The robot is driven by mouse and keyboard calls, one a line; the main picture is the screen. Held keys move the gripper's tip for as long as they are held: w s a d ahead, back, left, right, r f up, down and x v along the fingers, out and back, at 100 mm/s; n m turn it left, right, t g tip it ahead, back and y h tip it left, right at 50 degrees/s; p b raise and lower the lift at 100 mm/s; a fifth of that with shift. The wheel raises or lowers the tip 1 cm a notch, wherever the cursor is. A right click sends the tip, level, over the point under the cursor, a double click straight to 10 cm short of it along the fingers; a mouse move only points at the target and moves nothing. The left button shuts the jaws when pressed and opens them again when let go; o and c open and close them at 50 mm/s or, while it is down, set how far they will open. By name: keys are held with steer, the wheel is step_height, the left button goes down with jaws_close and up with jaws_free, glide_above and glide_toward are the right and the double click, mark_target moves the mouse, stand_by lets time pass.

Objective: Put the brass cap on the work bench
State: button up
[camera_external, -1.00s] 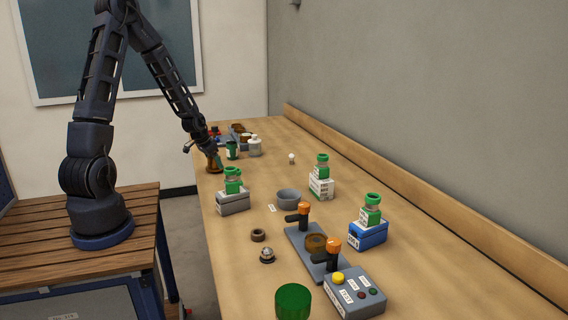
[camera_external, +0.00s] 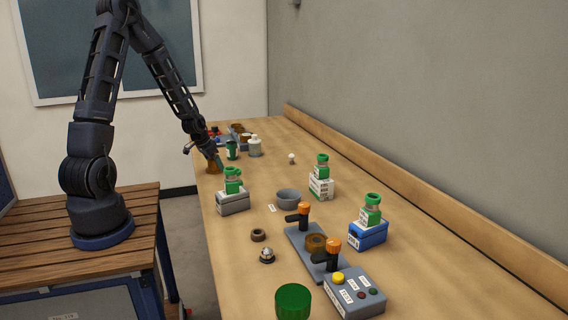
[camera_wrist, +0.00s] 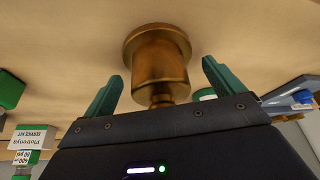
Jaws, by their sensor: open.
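The brass cap (camera_external: 212,170), a brown-gold flanged cylinder, stands at the left edge of the wooden work bench (camera_external: 350,205), towards the far end. In the wrist view the brass cap (camera_wrist: 160,65) shows its round flange against the wood and a narrower neck towards me. My gripper (camera_external: 215,162) is at the cap. In the wrist view my gripper (camera_wrist: 162,72) has its two green fingers apart, one on each side of the cap, with gaps visible. I cannot tell how deep the fingers reach along it.
A grey block with a green-capped vial (camera_external: 233,190) is nearer the camera.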

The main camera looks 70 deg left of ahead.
steer(key=v, duration=1.1)
steer(key=shift+s+r, duration=0.25)
steer(key=shift+r, duration=0.1)
steer(key=shift+d, duration=0.1)
steer(key=d+r+m, duration=0.1)
steer(key=d+r, duration=0.5)
steer(key=d, duration=0.4)
steer(key=d+r+m, duration=0.2)
steer(key=d+r, duration=0.4)
steer(key=d, duration=0.4)
steer(key=s+d+r+h, duration=0.1)
steer(key=s+d+r, duration=0.3)
steer(key=s+d, duration=0.2)
steer(key=s+d+r+m, duration=0.1)
steer(key=s+d+r, duration=0.4)
steer(key=s+d, duration=0.2)
steer(key=shift+s+t+h, duration=0.3)
steer(key=shift+s+h, duration=0.1)
steer(key=shift+s, duration=0.05)
